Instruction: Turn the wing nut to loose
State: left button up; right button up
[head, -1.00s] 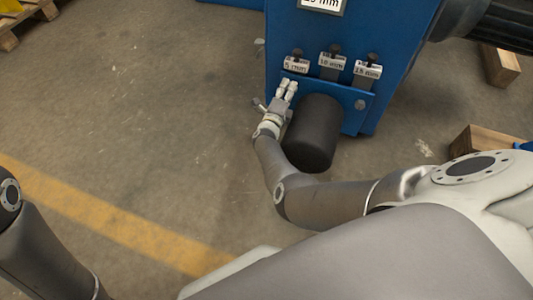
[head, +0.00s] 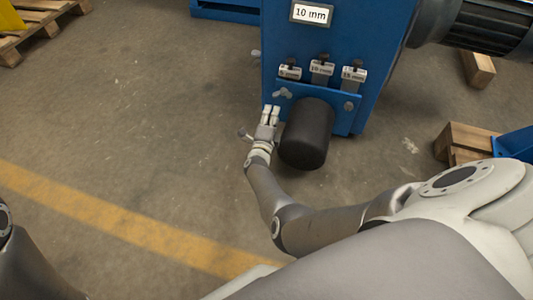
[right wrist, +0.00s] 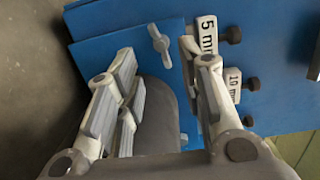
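The wing nut (head: 283,92) is a small grey two-winged piece on the blue lower plate, at its upper left in the head view. It also shows in the right wrist view (right wrist: 160,45), with its wings slanted. My right gripper (head: 270,107) is just below and left of the wing nut, apart from it. In the right wrist view the fingers of this gripper (right wrist: 158,70) are spread wide with nothing held, and the wing nut lies beyond the gap between them. My left gripper is outside the head view; only part of my left arm shows at bottom left.
A black cylinder (head: 307,134) sticks out close right of my right gripper. Tags for 5 mm (head: 290,72), 10 mm (head: 321,70) and 15 mm hang above the plate. A "10 mm" sign (head: 311,13) is higher up.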

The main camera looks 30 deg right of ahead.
jog(key=s+a+n+g+y+p, duration=0.1)
jog(key=s+a+n+y+p, duration=0.4)
jog(key=s+n+p, duration=0.3)
jog(key=s+a+r+n+y+p, duration=0.1)
jog(key=s+a+n+y+p, duration=0.4)
jog(key=p, duration=1.1)
jog(key=s+a+n, duration=0.1)
jog(key=s+n, duration=0.1)
jog(key=n, duration=0.1)
jog(key=shift+s+a+r+n+g, duration=0.2)
jog(key=shift+s+r+n+g, duration=0.05)
jog(key=shift+s+n+g, duration=0.15)
